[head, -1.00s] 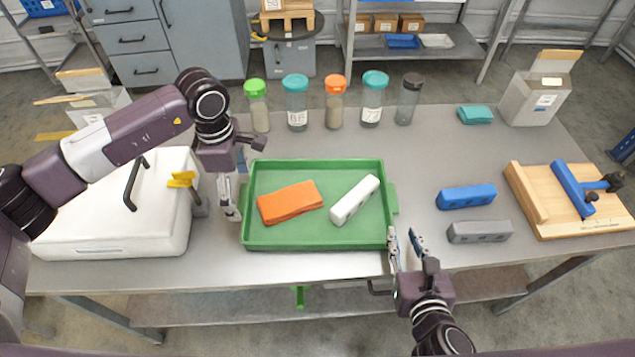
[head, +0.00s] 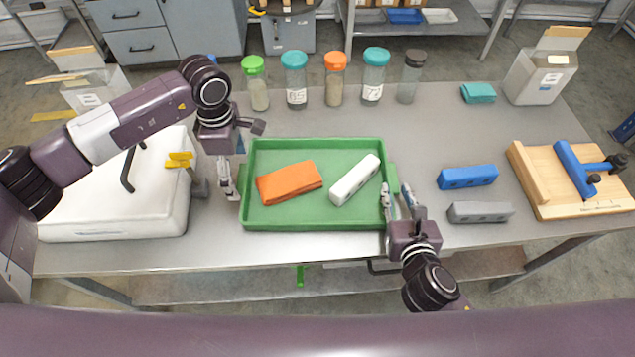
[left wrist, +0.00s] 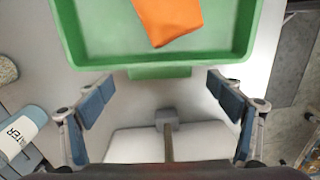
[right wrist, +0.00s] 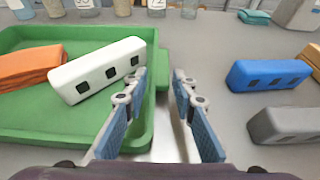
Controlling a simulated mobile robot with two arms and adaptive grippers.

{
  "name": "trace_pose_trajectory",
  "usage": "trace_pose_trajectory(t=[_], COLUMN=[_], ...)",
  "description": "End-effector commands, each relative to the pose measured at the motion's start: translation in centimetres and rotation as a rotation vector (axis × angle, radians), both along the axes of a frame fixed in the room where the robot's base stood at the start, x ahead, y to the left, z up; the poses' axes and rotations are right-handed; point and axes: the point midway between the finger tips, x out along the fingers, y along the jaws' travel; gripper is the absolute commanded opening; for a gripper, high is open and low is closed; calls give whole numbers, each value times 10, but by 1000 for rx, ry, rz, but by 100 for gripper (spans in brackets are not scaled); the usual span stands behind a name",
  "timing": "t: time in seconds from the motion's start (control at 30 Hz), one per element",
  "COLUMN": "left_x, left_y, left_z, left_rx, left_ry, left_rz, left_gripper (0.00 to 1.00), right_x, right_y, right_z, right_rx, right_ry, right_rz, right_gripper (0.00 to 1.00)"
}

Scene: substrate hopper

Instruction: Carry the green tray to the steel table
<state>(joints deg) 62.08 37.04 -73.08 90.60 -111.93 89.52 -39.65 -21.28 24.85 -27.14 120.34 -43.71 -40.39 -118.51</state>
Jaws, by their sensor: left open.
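The green tray (head: 315,224) lies on the steel table (head: 300,257). An orange cloth (head: 289,182) and a white block with dark square holes (head: 355,180) lie in it. My left gripper (head: 231,185) is at the tray's left end. In the left wrist view its fingers (left wrist: 160,95) are spread, with the tray's handle tab (left wrist: 160,72) just ahead between them and apart from them. My right gripper (head: 398,190) is at the tray's right end. In the right wrist view its fingers (right wrist: 160,85) are apart, the left one over the tray's right rim, with nothing seen held.
A white lidded case (head: 115,205) stands left of the tray. Several jars (head: 295,80) stand behind it. A blue block (head: 467,177), a grey block (head: 480,212) and a wooden fixture (head: 570,195) lie to the right. The table between tray and jars is mostly clear.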

Motion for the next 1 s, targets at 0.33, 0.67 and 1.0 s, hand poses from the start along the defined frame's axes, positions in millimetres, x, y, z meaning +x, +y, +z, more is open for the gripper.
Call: trace_pose_trajectory(t=[0.33,0.67,1.0], left_x=[0,0,0], left_y=[0,0,0], left_z=[-34,-40,-40], left_rx=[-1,0,0], left_ry=[0,-1,-1], left_rz=[1,0,0], left_gripper=[86,86,61], right_x=[49,57,57], right_y=[0,0,0], right_z=[-20,-23,-23], right_rx=[0,0,0], right_ry=[-1,0,0], right_rz=[0,0,0], right_gripper=[25,25,0])
